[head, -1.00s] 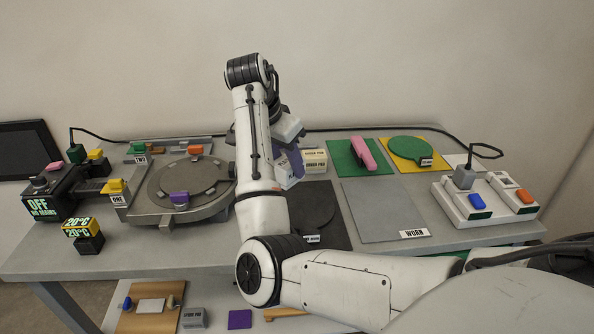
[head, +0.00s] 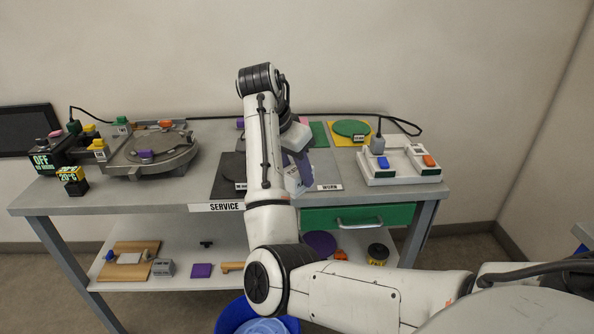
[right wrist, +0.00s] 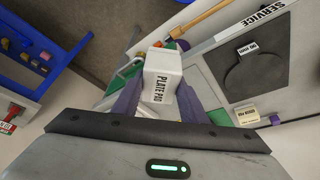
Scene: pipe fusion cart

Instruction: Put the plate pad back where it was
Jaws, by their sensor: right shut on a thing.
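The plate pad (right wrist: 162,80), a white block lettered PLATE PAD, sits between the purple fingers of my right gripper (right wrist: 165,100) in the right wrist view. The gripper is shut on it. In the head view my right gripper (head: 297,172) hangs over the cart top (head: 200,192), near the grey sheet labelled WORN, and mostly hides the pad. A black mat (head: 228,178) with a dark round plate lies left of the gripper; it also shows in the right wrist view (right wrist: 222,62). My left gripper is not in view.
Another white labelled block (right wrist: 246,115) stands beside the black mat. The round fusion machine (head: 150,165) is at the left, a white switch box (head: 400,170) at the right. Below are a lower shelf (head: 120,286) with several items, a green drawer (head: 385,214) and a blue bucket (head: 232,318).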

